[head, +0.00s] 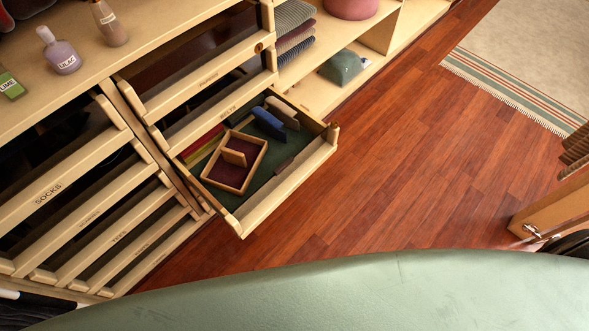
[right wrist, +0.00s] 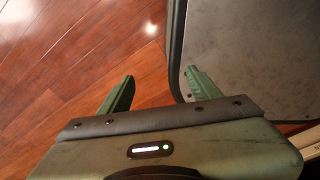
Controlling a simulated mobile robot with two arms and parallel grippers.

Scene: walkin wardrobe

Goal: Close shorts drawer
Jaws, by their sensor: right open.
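A wooden drawer (head: 290,172) with a green lining is pulled well out of the cabinet in the head view. It holds a small wooden tray (head: 233,189), dark blue items and other folded things. The label on its front cannot be read from here, so I cannot tell whether it is the shorts drawer. The other drawers, such as the one labelled SOCKS (head: 58,187), sit in the cabinet to its left and above. My right gripper (right wrist: 158,90) is open and empty over the wooden floor in the right wrist view. My left gripper is not in view.
Open shelves with folded clothes (head: 294,22) and a teal item (head: 342,67) stand behind the drawer. Bottles (head: 61,51) stand on the cabinet top. The red wooden floor (head: 400,150) is clear right of the drawer, with a fringed rug (head: 535,50) at the far right.

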